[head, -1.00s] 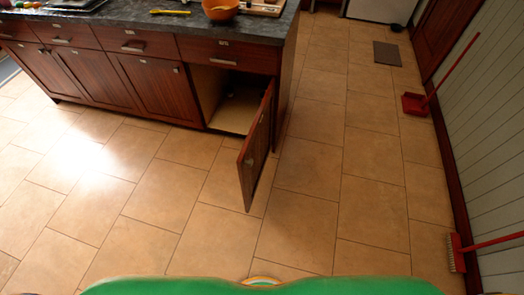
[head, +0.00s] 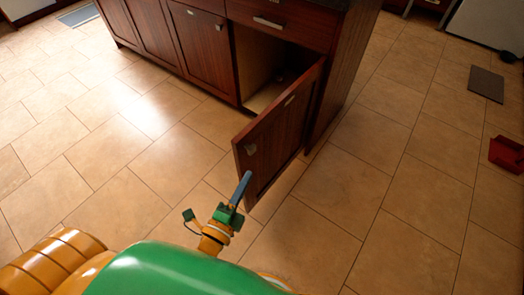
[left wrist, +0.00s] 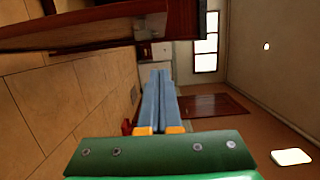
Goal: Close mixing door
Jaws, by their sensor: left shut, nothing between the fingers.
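The open cabinet door (head: 280,135) is dark red wood with a small knob and a label. It stands swung out from the cabinet, hinged at the right side of the opening (head: 262,70). My left gripper (head: 245,176) is shut and empty, just in front of the door's lower free edge in the head view; I cannot tell whether it touches. In the left wrist view, the blue fingers (left wrist: 160,95) are together, and a dark red wooden panel (left wrist: 100,25) crosses the top left. My right gripper is not in view.
A red dustpan (head: 507,153) and a dark mat (head: 486,83) lie on the floor at right. The tiled floor around the door is clear.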

